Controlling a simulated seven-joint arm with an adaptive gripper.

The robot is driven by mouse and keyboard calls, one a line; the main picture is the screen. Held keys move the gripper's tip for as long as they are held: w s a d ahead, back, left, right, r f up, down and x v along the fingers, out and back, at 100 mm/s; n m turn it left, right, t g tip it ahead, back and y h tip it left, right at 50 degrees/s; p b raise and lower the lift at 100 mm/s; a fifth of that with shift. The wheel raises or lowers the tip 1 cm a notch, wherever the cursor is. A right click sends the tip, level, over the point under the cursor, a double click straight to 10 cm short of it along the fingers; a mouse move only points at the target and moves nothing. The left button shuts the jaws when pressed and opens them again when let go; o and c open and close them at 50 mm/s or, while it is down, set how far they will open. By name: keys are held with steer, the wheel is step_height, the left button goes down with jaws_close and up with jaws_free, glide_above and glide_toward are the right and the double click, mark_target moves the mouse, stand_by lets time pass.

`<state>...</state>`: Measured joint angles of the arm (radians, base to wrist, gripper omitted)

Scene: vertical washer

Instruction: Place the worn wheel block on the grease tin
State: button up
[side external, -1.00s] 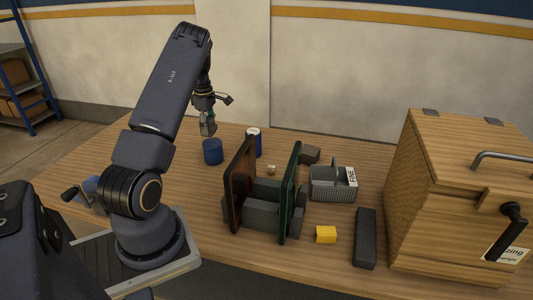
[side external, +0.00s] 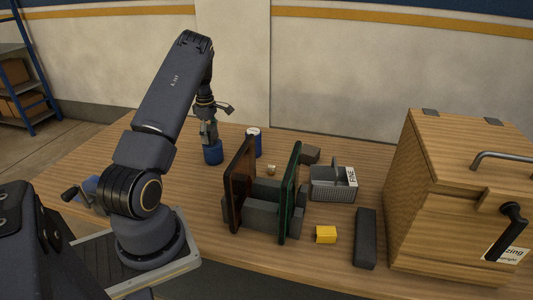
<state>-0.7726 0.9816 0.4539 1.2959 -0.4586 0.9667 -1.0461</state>
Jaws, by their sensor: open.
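A short blue tin (side external: 213,155), which looks like the grease tin, stands upright on the table left of the rack. My gripper (side external: 209,137) points down right over it, its fingertips at the tin's top. A small grey-green piece (side external: 209,130), likely the worn wheel block, shows at the fingers over the tin. It is hard to separate from the fingers, and I cannot tell whether it rests on the tin. My gripper is open. The tin's top face is mostly hidden.
A taller blue can with a white top (side external: 254,142) stands just right of the tin. A rack with upright brown and green panels (side external: 290,195) is nearer. A small beige cube (side external: 271,169), grey caddy (side external: 333,184), yellow block (side external: 326,234) and wooden cabinet (side external: 440,190) lie rightward.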

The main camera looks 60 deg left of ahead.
mark_target(210, 127)
steer(key=shift+r, duration=0.1)
steer(key=r, duration=1.2)
steer(key=shift+w+d+r, duration=0.15)
steer(key=shift+d+r, duration=0.05)
steer(key=w+d+r+m+t, duration=0.1)
steer(key=d+r+m, duration=0.4)
steer(key=d, duration=0.5)
steer(key=w+d+r+m+t, duration=0.1)
steer(key=d+r+m, duration=0.4)
steer(key=d, duration=0.5)
steer(key=w+d+r+m+t, duration=0.15)
steer(key=d+r+m, duration=0.3)
steer(key=d, duration=0.55)
steer(key=s+d+f+m+t, duration=0.2)
steer(key=s+d+m, duration=0.9)
steer(key=d, duration=0.4)
steer(key=shift+f+m, duration=0.3)
steer(key=shift+m, duration=0.45)
